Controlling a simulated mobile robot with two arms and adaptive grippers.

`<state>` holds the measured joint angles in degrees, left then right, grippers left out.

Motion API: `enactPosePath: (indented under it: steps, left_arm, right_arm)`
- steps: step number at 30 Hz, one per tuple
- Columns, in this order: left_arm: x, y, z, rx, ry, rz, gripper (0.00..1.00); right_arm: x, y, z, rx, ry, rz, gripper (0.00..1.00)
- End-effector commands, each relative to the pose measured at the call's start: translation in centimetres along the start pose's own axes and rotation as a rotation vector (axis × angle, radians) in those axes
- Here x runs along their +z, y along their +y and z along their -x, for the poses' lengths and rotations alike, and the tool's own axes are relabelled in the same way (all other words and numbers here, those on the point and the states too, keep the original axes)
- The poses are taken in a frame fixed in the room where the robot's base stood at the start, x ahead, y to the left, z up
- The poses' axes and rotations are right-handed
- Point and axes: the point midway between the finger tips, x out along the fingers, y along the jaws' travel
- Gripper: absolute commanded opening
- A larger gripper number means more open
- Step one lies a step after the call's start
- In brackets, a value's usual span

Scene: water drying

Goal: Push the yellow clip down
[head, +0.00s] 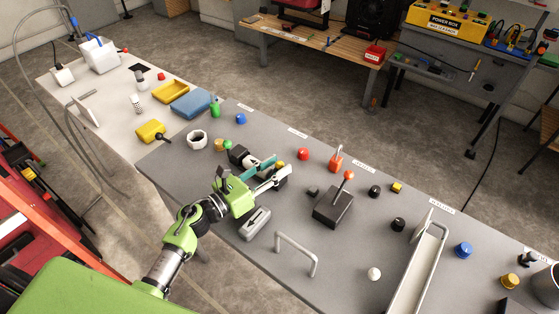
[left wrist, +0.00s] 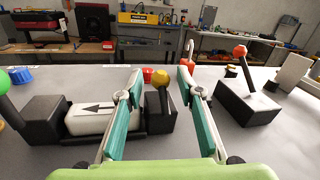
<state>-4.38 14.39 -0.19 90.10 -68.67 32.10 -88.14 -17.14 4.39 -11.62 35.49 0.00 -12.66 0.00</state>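The yellow clip shows as a yellow ball (left wrist: 161,77) on a short black lever at the right end of a holder, and its ball also shows in the head view (head: 281,165). The holder has black ends and a white cylinder (left wrist: 88,118) with a black arrow. A green ball (head: 228,145) tops the lever at its other end. My left gripper (head: 277,168) is open, its teal-padded fingers apart. In the left wrist view the yellow ball appears between the fingers (left wrist: 158,97); I cannot tell whether they touch it. My right gripper is not in view.
A black box with a red-knobbed lever (head: 333,207) stands right of the gripper. A grey metal block (head: 255,224) and a silver handle (head: 297,252) are nearer on the grey table. Red buttons and a white nut (head: 197,139) stand around. A long tray (head: 417,270) lies right.

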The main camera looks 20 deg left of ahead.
Motion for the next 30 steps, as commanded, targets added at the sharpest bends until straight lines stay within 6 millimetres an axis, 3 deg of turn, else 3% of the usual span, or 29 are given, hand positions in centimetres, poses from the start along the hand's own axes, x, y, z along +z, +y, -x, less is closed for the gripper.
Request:
enactPosePath:
  steps: [5,14,18,25,30]
  left_arm:
    - [0.0,-0.1,-1.4,-0.001,0.000,0.001,0.34]
    - [-0.1,-0.1,-1.6,-0.001,0.001,0.000,0.34]
    - [-0.1,-0.1,-1.6,-0.001,0.001,0.000,0.00]
    - [0.1,-0.1,-1.6,-0.001,0.006,0.001,0.00]
    - [0.3,-0.1,-1.7,0.004,0.047,0.008,0.00]
  right_arm:
    - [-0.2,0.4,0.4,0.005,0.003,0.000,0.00]
    - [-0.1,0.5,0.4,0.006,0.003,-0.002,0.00]
    - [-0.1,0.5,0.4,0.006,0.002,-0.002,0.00]
    - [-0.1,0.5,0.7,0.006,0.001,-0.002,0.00]
    - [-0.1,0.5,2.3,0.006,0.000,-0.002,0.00]
